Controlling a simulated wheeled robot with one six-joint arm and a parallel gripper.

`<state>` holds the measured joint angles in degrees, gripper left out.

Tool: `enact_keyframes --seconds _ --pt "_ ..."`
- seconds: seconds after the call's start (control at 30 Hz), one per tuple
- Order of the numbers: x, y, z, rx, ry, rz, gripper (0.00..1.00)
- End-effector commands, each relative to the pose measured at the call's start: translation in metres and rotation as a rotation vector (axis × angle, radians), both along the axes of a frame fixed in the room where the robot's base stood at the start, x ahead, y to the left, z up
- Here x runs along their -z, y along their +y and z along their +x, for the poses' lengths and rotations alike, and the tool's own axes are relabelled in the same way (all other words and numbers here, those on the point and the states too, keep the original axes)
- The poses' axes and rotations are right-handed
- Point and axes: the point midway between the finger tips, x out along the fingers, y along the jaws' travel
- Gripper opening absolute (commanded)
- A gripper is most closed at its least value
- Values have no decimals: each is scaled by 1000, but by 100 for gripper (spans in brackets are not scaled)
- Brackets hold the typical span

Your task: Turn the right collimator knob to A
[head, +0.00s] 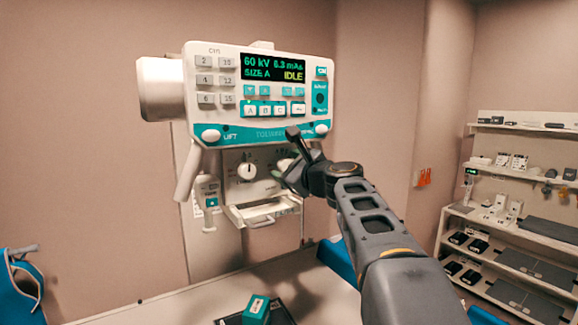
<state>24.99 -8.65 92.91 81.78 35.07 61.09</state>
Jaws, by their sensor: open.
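The white and teal X-ray head (222,122) hangs in the middle of the head view. Its screen (273,68) reads 60 kV, 6.3 mAs, SIZE A and IDLE. On the collimator box below, the left knob (246,171) is white with its mark pointing roughly up. The right knob (284,164) is mostly hidden by my gripper, so its setting cannot be read. My gripper (287,158) is open, with one finger above and one below the right knob. I cannot tell whether the fingers touch it.
An open tray (262,213) sticks out under the collimator. A handle (187,172) hangs at the left of the head. A teal box (256,309) lies on a dark plate on the table (190,297). Stocked shelves (525,190) stand at the right.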

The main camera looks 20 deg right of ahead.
Motion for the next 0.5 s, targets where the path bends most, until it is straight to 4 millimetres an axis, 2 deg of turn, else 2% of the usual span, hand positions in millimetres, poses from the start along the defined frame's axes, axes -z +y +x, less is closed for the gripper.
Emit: enact_keyframes --seconds 0.2,0.5 --pt "0 0 0 0 0 0 62" --pt "0 0 0 0 0 0 34"
